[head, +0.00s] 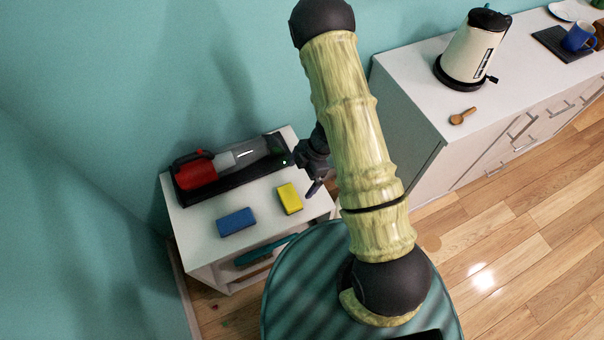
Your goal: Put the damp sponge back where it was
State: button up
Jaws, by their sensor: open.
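A blue sponge (236,222) and a yellow sponge (289,198) lie flat and apart on top of a small white cabinet (200,238). I cannot tell from their look which one is damp. My gripper (315,188) is open, just right of the yellow sponge near the cabinet's right edge. It appears empty and apart from both sponges. My arm hides part of the gripper and the area behind it.
A red and grey handheld vacuum (200,169) rests in a black tray along the cabinet's back. A teal item sits on the shelf below. At right, a white counter (415,90) holds a kettle (473,48), a wooden spoon (462,116) and a blue mug (578,37).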

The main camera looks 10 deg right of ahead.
jog(key=w+d+r+m+t+h, duration=0.25)
jog(key=r+m, duration=0.25)
jog(key=r, duration=0.3)
jog(key=w+d+r+m+t+h, duration=0.1)
jog(key=w+d+r+m+t, duration=0.3)
jog(key=r, duration=0.4)
jog(key=s+d+r+m+g, duration=0.1)
jog(key=s+r+m+g, duration=0.1)
jog(key=s+r+m, duration=0.9)
jog(key=s+m+h, duration=0.1)
jog(key=s, duration=0.2)
jog(key=shift+g, duration=0.35)
